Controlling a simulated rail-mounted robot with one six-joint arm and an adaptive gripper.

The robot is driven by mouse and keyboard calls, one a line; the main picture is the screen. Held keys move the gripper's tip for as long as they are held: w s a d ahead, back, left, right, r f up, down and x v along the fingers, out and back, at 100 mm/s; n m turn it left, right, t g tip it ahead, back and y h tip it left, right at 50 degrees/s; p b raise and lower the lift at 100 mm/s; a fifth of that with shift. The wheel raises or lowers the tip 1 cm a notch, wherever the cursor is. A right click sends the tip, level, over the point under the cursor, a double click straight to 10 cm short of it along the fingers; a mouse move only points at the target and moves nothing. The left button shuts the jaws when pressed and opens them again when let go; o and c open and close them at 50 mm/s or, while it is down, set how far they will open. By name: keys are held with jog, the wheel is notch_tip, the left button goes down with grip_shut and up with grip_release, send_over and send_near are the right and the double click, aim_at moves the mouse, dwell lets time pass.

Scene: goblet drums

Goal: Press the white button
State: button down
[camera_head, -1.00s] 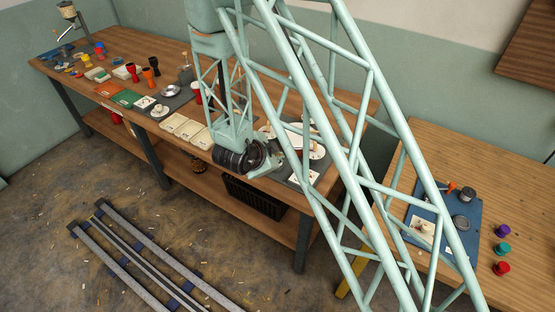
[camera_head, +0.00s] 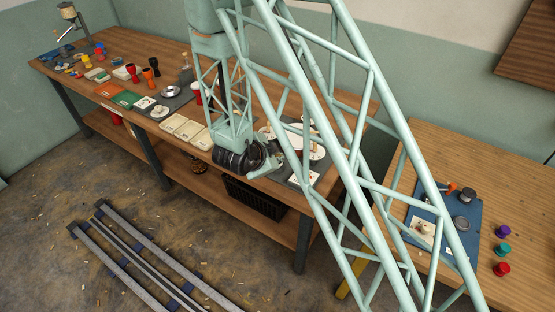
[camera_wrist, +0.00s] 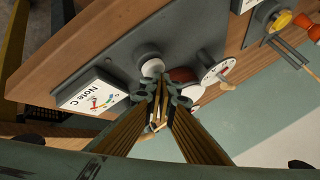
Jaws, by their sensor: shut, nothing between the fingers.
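In the wrist view, my gripper (camera_wrist: 163,85) is shut and empty, its fingertips together over a grey panel (camera_wrist: 120,65). A round white knob-like piece (camera_wrist: 152,67), which looks like the white button, lies right at the fingertips and is partly covered by them. I cannot tell whether they touch it. A white card reading "Note C" (camera_wrist: 92,97) lies to the left on the panel. In the head view, the arm's lattice frame hides much of this spot.
A white dial (camera_wrist: 217,72) and a reddish-brown rounded piece (camera_wrist: 183,75) are close to the right of the fingers. The long wooden bench (camera_head: 270,190) carries several cards, cups and dishes. A second table (camera_head: 450,160) stands at the right.

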jog(key=shift+r+p, duration=0.65)
jog(key=shift+r, duration=0.6)
jog(key=shift+r+p, duration=1.5)
jog(key=shift+r, duration=1)
